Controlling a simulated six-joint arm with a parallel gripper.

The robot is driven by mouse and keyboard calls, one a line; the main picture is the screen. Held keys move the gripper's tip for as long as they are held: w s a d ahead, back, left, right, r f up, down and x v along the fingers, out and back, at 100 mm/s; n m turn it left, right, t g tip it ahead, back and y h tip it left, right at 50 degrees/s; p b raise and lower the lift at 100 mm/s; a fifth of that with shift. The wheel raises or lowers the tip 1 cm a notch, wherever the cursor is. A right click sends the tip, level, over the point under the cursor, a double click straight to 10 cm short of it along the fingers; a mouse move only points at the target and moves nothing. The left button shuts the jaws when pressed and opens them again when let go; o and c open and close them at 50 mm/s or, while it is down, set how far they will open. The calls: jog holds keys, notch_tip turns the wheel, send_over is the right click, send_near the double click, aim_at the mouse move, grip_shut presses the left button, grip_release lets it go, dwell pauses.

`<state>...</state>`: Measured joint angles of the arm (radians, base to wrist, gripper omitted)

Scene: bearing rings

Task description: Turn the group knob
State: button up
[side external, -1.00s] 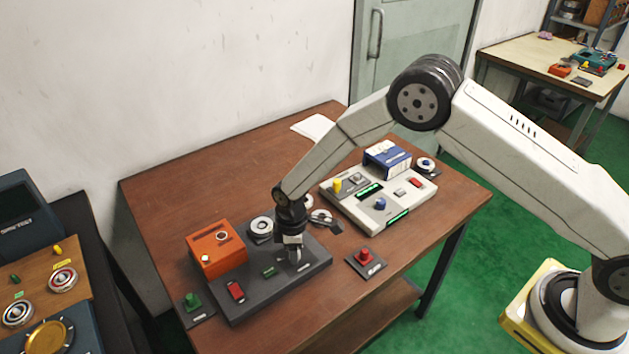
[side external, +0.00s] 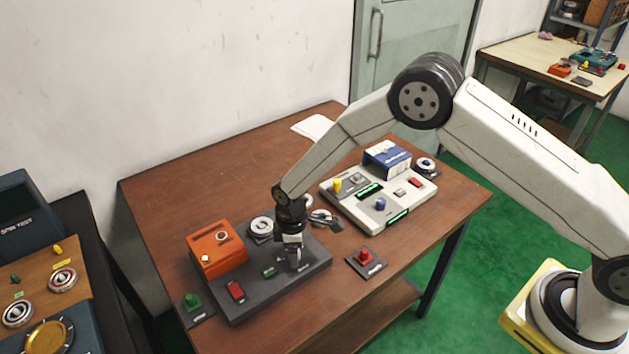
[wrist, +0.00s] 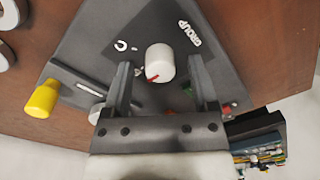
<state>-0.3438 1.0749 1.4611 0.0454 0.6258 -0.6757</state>
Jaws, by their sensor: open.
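The group knob (wrist: 160,62) is a white round knob with a red pointer mark, on a dark grey panel beside the word GROUP in the wrist view. A letter C is printed on its other side. My gripper (wrist: 164,72) is open, with one finger on each side of the knob and visible gaps between fingers and knob. In the side external view my gripper (side external: 294,262) points down over the dark grey panel (side external: 240,308) on the brown table, and it mostly hides the knob there.
The same panel carries an orange box (side external: 217,248) and a red switch (side external: 236,290). A red button (side external: 365,257) sits to the right and a green button (side external: 194,302) to the left. A white panel (side external: 352,210) with a blue box (side external: 387,158) stands behind. A yellow knob (wrist: 41,98) shows in the wrist view.

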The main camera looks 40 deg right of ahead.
jog(key=shift+w+d+r, duration=0.1)
jog(key=shift+r, duration=3.65)
jog(key=shift+d+r, duration=0.3)
jog(key=shift+d, duration=0.05)
jog(key=s+d+r+m+t, duration=0.1)
jog(key=s+d+r+m, duration=0.4)
jog(key=s+d, duration=0.3)
jog(key=s+d+r+m+t, duration=0.2)
jog(key=s+d+r+m, duration=0.4)
jog(key=s, duration=0.5)
jog(key=d, duration=0.2)
jog(key=shift+s+d, duration=0.35)
